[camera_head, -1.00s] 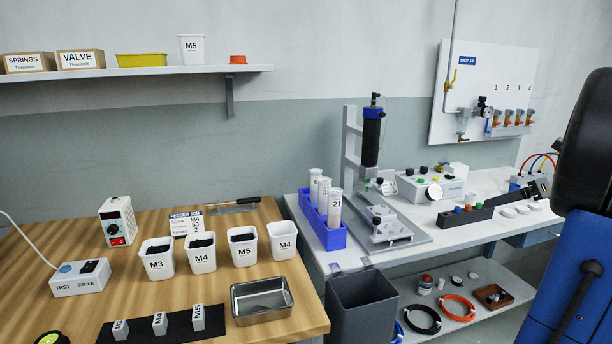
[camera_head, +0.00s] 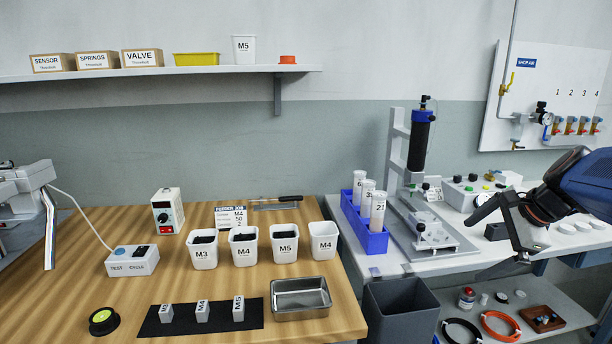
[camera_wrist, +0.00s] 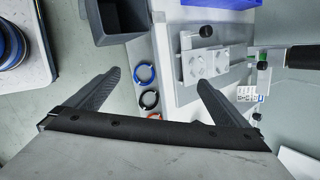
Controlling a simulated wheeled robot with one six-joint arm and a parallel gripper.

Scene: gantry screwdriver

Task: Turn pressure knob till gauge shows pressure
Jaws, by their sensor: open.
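A wall regulator has a dark knob (camera_head: 541,106) on top and a small round gauge (camera_head: 546,118) on the shop-air panel (camera_head: 500,115). The gauge needle is too small to read. I cannot tell which knob is the pressure knob. My gripper (camera_head: 474,250) is open and empty at the right, near the bench front. Its two spread fingers also show in the wrist view (camera_wrist: 160,78), apart from any knob.
A black-and-blue cylinder press (camera_head: 420,140) and a blue rack of numbered tubes (camera_head: 362,234) stand left of my gripper. A grey bin (camera_head: 398,312) sits below the bench front. The wooden table (camera_head: 215,290) holds cups and a metal tray. A lower shelf carries coiled hoses (camera_head: 500,325).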

